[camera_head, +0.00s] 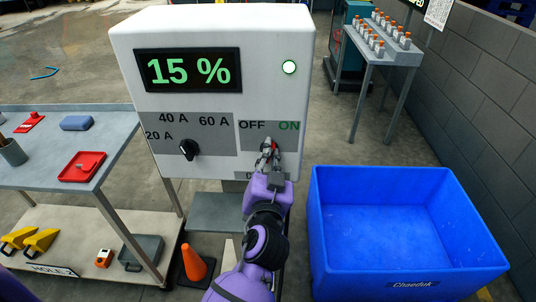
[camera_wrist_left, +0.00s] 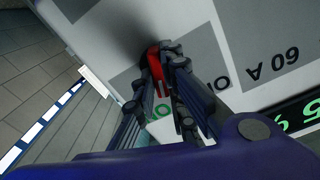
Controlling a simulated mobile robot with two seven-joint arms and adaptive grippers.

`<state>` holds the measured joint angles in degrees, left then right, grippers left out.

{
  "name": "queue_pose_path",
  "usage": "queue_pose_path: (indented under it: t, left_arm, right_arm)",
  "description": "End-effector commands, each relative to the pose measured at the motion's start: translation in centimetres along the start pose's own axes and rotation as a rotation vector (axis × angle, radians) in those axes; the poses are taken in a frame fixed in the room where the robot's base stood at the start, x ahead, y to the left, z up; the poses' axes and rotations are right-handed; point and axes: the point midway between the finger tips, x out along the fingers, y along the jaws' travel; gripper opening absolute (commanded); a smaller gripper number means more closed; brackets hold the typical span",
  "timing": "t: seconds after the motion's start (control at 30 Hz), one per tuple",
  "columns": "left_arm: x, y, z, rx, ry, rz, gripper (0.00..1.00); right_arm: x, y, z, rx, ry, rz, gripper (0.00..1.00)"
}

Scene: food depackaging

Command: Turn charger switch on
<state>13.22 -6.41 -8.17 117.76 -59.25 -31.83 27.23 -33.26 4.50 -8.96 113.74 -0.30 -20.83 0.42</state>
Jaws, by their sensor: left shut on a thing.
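The red switch (camera_wrist_left: 155,62) sits on a grey panel below the words OFF and ON, with ON in green. My left gripper (camera_head: 269,152) is shut on the switch from the front; its fingers (camera_wrist_left: 164,62) close around the red part in the left wrist view. The fingers partly hide the switch, so its exact position is hard to tell. My right gripper is not in view.
A black knob (camera_head: 189,149) sits on the left of the charger under 20 A, 40 A and 60 A. A blue bin (camera_head: 395,180) stands at right. A grey table (camera_head: 55,177) with red trays is at left. An orange cone (camera_head: 194,264) stands below.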

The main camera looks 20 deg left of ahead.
Motion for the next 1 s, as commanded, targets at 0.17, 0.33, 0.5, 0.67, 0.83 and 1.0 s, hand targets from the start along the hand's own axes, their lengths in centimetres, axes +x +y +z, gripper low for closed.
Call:
queue_pose_path:
  t: [0.17, 0.33, 0.5, 0.67, 0.83, 1.0]
  left_arm:
    - [0.02, 0.01, -0.13, 0.104, 0.001, -0.001, 0.00]
    - [0.02, 0.04, -0.05, 0.172, 0.000, -0.001, 0.00]
    - [0.01, 0.09, 0.01, 0.206, 0.000, -0.001, 0.00]
    - [0.01, 0.10, 0.05, 0.217, 0.000, -0.001, 0.00]
    - [0.01, 0.11, 0.06, 0.218, 0.000, -0.001, 0.00]
    - [0.01, 0.10, 0.06, 0.218, 0.000, -0.001, 0.16]
  right_arm:
    - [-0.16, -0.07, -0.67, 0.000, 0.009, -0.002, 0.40]
    - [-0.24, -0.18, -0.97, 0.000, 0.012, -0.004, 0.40]
    - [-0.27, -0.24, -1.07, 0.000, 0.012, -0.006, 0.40]
    - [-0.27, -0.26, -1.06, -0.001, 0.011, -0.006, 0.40]
    - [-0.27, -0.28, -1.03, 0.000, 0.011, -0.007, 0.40]
    - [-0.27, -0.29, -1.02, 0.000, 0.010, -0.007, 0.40]
